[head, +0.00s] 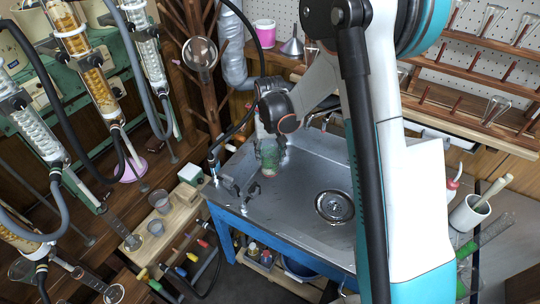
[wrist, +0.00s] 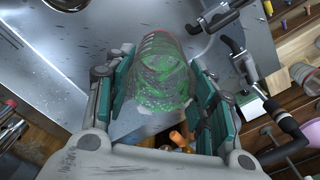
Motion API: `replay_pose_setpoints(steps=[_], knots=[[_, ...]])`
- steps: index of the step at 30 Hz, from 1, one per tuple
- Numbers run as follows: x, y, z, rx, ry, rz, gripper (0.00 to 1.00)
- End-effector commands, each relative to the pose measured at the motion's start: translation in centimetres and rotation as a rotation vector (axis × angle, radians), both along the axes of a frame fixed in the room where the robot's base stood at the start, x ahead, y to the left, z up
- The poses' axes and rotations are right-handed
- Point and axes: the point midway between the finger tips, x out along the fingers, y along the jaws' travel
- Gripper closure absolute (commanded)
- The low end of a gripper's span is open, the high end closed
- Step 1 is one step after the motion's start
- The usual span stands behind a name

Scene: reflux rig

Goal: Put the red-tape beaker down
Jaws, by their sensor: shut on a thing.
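The red-tape beaker (wrist: 162,75) is a clear glass with green residue or liquid inside and a faint reddish band near its far end in the wrist view. My gripper (wrist: 160,85) is shut on it, with one teal-padded finger on each side. In the head view the beaker (head: 269,155) shows green below my gripper (head: 268,138), over the back left part of the metal sink (head: 300,190). I cannot tell whether its base touches the sink surface.
Black taps (head: 240,192) stand at the sink's left edge, and in the wrist view (wrist: 235,55) they are close to the beaker's right. A round drain (head: 335,206) lies to the right. A wooden stand with small beakers (head: 160,200) is left of the sink. The front of the sink is clear.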

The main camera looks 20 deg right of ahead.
Motion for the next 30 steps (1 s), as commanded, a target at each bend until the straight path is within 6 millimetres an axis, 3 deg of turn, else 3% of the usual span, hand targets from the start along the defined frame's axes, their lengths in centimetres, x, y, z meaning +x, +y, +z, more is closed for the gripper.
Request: replay_pose_setpoints(steps=[9, 21, 30], knots=[[-0.3, -0.2, 0.1, 0.000, 0.000, 0.003, 0.79], [-7.4, -2.5, 1.9, 0.000, 0.000, 0.078, 0.79], [-8.1, -2.8, 2.0, 0.000, 0.000, 0.087, 0.79]])
